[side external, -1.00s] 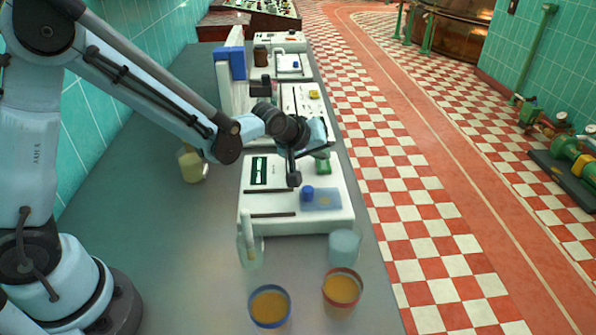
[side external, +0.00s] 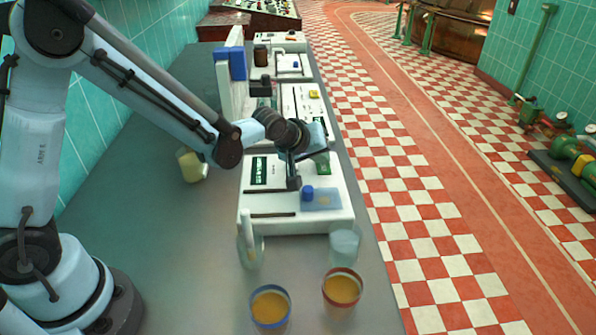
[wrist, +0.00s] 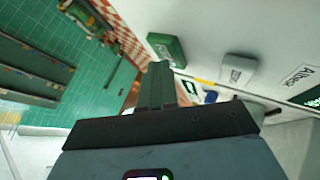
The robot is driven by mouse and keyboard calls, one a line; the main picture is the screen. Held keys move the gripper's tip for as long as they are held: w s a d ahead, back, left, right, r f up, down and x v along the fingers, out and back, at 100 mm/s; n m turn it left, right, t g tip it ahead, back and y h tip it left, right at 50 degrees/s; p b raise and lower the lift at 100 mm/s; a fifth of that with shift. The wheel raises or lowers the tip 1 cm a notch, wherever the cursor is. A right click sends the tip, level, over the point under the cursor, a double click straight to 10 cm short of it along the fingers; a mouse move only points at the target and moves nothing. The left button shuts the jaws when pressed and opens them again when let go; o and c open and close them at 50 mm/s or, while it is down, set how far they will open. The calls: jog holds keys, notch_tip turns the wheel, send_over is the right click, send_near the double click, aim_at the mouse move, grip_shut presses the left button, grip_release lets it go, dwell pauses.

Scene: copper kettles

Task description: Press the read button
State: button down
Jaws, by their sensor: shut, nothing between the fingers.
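A white instrument (side external: 280,224) stands on the bench with a dark display (side external: 266,171). A green button (side external: 322,161) sits on its top at the right, partly behind my gripper; it shows as a raised green block (wrist: 165,47) in the wrist view. A pale button (wrist: 238,70) lies beside it there. Their small labels are too blurred to tell which is the read button. My gripper (side external: 293,184) is shut and empty, pointing down low over the instrument, left of the green button. Its fingers (wrist: 158,87) show in the wrist view. Contact cannot be told.
A blue knob (side external: 308,192) on a bluish lid (side external: 326,202) is close to my fingertips. Two cups of amber liquid (side external: 270,308) (side external: 342,289) and a clear beaker (side external: 344,244) stand in front. A flask (side external: 191,164) stands left. More instruments (side external: 302,98) line the bench behind.

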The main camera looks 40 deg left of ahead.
aim_at(319, 167)
jog(key=shift+r, duration=0.9)
jog(key=shift+r, duration=2.5)
jog(key=shift+s, duration=0.1)
